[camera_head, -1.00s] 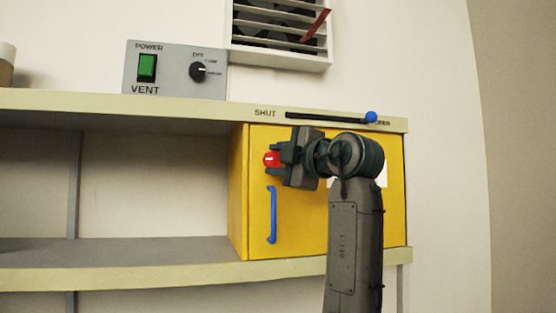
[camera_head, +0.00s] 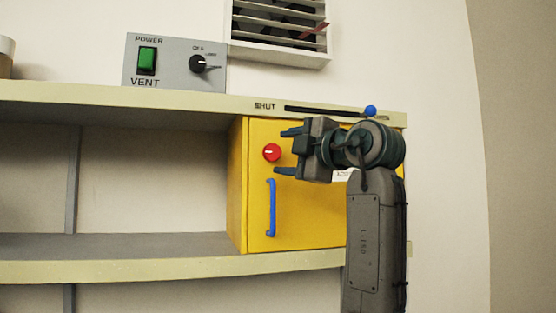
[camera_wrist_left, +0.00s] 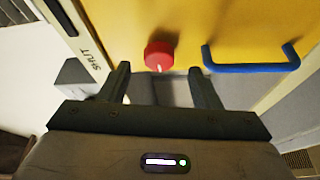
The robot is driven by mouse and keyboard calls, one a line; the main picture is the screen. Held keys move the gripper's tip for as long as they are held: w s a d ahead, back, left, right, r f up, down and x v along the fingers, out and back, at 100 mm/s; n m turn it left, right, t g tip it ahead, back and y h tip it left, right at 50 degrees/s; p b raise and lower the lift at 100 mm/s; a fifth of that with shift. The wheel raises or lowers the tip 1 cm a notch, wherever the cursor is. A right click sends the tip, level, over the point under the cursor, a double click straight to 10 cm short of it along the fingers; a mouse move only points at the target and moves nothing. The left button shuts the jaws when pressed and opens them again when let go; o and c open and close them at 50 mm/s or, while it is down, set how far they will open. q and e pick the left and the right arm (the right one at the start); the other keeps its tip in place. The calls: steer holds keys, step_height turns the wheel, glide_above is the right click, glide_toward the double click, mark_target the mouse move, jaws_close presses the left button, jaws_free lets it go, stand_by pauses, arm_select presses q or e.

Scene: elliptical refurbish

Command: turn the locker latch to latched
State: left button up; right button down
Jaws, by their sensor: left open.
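The locker is a yellow box (camera_head: 310,220) set in the shelf, with a blue bar handle (camera_head: 271,208) on its front. The latch is a round red knob (camera_head: 272,153) with a white mark, above the handle. My left gripper (camera_head: 284,151) is open and empty in front of the locker door, just right of the knob and apart from it. In the left wrist view the red knob (camera_wrist_left: 159,56) shows beyond and between the spread fingers (camera_wrist_left: 160,85), its white mark visible. The blue handle (camera_wrist_left: 250,62) lies to the right there. My right gripper is not in view.
A vent control box (camera_head: 174,65) with a green switch and black dial stands on the shelf top. A slider with a blue knob (camera_head: 370,111) runs along the shelf edge, near OPEN. A vent grille (camera_head: 279,32) is on the wall. The left shelf bay is empty.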

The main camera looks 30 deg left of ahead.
arm_select(q)
steer(key=b+v, duration=0.2)
steer(key=v, duration=0.5)
steer(key=shift+d, duration=0.15)
